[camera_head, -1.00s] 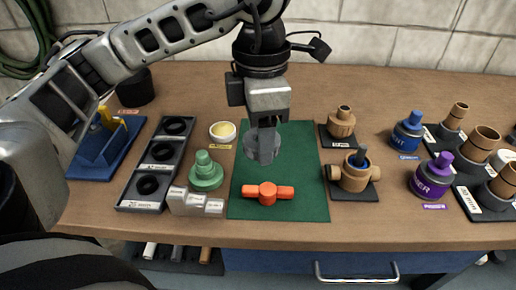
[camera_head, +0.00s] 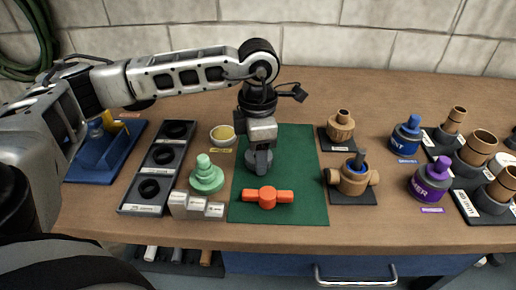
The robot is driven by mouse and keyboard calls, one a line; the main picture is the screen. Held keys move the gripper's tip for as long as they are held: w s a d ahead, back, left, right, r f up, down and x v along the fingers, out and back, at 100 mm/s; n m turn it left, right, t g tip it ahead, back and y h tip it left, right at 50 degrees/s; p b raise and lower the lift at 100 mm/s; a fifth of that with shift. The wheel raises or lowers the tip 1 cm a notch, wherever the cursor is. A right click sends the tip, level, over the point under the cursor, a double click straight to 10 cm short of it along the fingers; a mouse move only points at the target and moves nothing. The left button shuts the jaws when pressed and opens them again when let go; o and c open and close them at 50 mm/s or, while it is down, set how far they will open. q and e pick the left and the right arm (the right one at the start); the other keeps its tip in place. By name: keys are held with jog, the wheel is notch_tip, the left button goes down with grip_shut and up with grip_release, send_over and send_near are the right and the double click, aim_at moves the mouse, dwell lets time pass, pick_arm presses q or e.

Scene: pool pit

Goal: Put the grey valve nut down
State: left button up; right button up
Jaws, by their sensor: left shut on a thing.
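My left gripper (camera_head: 260,160) points down over the upper left part of the green mat (camera_head: 300,185). It is shut on the grey valve nut (camera_head: 256,158), whose edge shows beside the fingers. The nut is at or close to the mat; I cannot tell whether it touches. The fingers hide part of the nut. My right gripper is not in view.
Right stands a brown valve body (camera_head: 355,180). The right half of the mat is clear.

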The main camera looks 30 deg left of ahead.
pick_arm(q)
jog(key=shift+f, duration=0.25)
jog(key=o, duration=1)
jog(key=shift+r, duration=0.45)
notch_tip(320, 180, up, 12)
jog(key=shift+f, duration=0.15)
